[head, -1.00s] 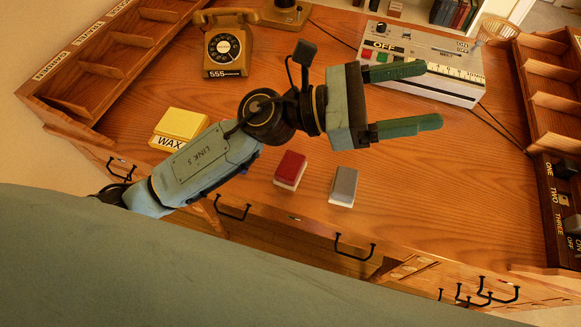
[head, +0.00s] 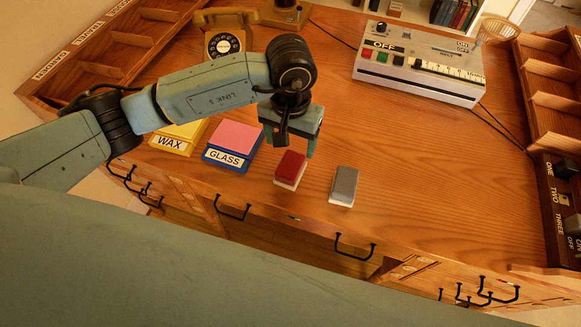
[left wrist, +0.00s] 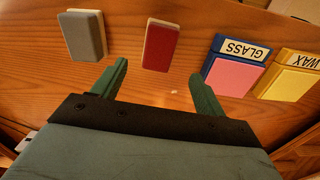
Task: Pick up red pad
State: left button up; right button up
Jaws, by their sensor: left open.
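The red pad (head: 291,169), a small block with a red top and pale base, lies on the desk between the GLASS box and a grey pad. My left gripper (head: 297,145) points down just behind it and partly overlaps it in the head view. In the left wrist view, the red pad (left wrist: 160,45) lies beyond the fingertips, roughly between the lines of the two fingers, touching neither. The left gripper (left wrist: 158,80) is open and empty there. My right gripper is not in view.
The grey pad (head: 344,186) lies just right of the red pad. The blue GLASS box (head: 224,159) with a pink pad and the yellow WAX box (head: 172,143) stand left. A telephone (head: 224,40) and a switch console (head: 420,70) stand behind. The desk's right middle is clear.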

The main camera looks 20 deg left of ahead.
aim_at(290, 164)
pick_arm(q)
notch_tip(290, 164, down, 10)
jog(key=shift+r, duration=0.25)
jog(key=shift+c, duration=0.2)
jog(key=c, duration=0.9)
